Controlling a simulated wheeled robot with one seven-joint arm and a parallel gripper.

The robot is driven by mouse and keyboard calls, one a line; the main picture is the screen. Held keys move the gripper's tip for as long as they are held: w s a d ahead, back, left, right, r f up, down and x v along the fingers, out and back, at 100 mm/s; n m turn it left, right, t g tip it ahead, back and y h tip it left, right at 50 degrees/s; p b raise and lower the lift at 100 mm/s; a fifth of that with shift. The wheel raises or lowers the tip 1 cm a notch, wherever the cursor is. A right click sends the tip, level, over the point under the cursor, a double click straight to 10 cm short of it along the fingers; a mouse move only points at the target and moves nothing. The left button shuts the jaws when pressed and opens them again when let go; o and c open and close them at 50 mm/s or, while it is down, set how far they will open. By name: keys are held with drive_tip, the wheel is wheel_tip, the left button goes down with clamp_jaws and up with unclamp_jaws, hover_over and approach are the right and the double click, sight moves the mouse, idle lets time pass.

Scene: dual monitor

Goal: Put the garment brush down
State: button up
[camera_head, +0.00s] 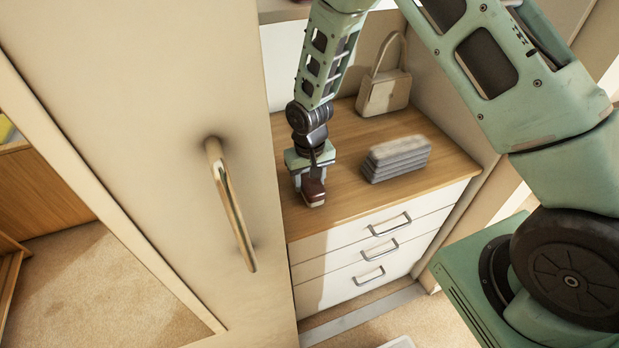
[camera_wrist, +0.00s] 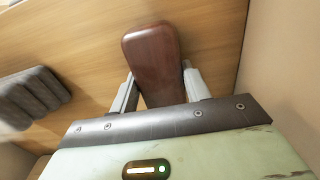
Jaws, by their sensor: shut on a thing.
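The garment brush (camera_head: 313,192) is a dark reddish-brown piece at the left part of the wooden dresser top (camera_head: 347,195). My gripper (camera_head: 308,182) points down over the dresser top and is shut on the brush. In the wrist view the brush (camera_wrist: 152,62) sits between the two grey fingers (camera_wrist: 158,88), with its rounded end reaching past them over the wood. The brush is low, close to the wood; I cannot tell whether it touches. The brush's underside is hidden.
A stack of folded grey cloths (camera_head: 398,158) lies to the right of my gripper, and a beige handbag (camera_head: 384,92) stands behind. A cabinet door with a brass handle (camera_head: 231,205) is close on the left. Bare wood lies between gripper and cloths.

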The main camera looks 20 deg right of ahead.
drive_tip(key=shift+f, duration=0.1)
drive_tip(key=o, duration=0.9)
drive_tip(key=shift+o, duration=0.2)
wheel_tip(320, 180, up, 12)
drive_tip(key=b, duration=0.2)
